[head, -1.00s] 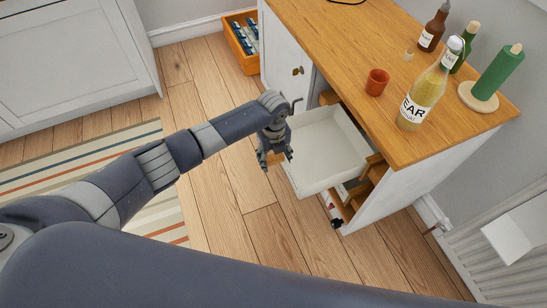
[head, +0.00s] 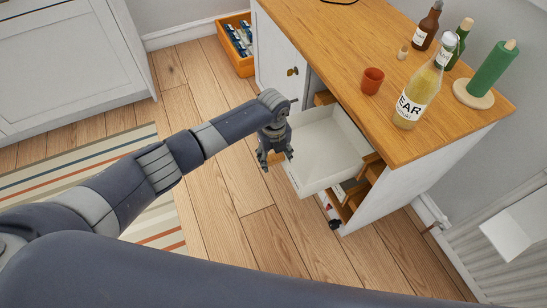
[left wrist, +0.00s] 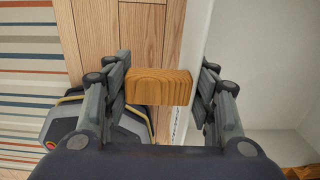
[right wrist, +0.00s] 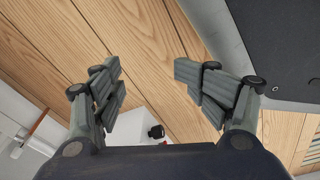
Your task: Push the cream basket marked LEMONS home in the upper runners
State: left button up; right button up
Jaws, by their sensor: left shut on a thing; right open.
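The cream basket (head: 338,146) sticks out of the open bay of the white cabinet, held level on the wooden runners, its rear part inside. Its front has a wooden handle block (left wrist: 158,87). Only a sliver of marking shows on its front wall in the left wrist view, and I cannot read it. My left gripper (head: 275,160) is shut on the basket's front, one finger against the handle block and the other inside the front wall (left wrist: 193,75). My right gripper (right wrist: 148,82) is open and empty over the floor, outside the head view.
The cabinet's wooden top (head: 330,50) holds a terracotta cup (head: 372,80), several bottles and a green candle (head: 490,70). A black-capped item (head: 334,223) sits low in the bay. An orange crate (head: 237,45) stands beyond the cabinet. Floor in front is clear.

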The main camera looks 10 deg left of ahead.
aim_at(284, 154)
pick_arm(q)
jog(key=shift+d, duration=0.1)
jog(key=shift+w+d+b, duration=0.35)
jog(key=shift+d+b, duration=0.05)
jog(key=shift+b, duration=0.05)
jog(key=shift+w+d, duration=0.1)
jog(key=shift+d, duration=0.05)
pick_arm(e)
jog(key=w+r, duration=0.2)
jog(key=shift+w+a+r, duration=0.25)
jog(key=shift+w+a, duration=0.15)
jog(key=shift+r, duration=0.2)
pick_arm(q)
jog(key=shift+d, duration=0.1)
jog(key=shift+w+d+b, duration=0.3)
jog(key=shift+d+b, duration=0.05)
jog(key=shift+b, duration=0.25)
jog(key=shift+w+d, duration=0.1)
jog(key=shift+d, duration=0.1)
pick_arm(e)
jog(key=shift+w+a+r, duration=0.15)
jog(key=shift+w+r, duration=1.15)
jog(key=shift+r, duration=0.3)
jog(key=shift+r+t, duration=0.25)
jog(key=shift+t, duration=0.05)
pick_arm(q)
jog(key=shift+w+d+b, duration=0.1)
jog(key=shift+d+b, duration=0.05)
jog(key=shift+b, duration=0.15)
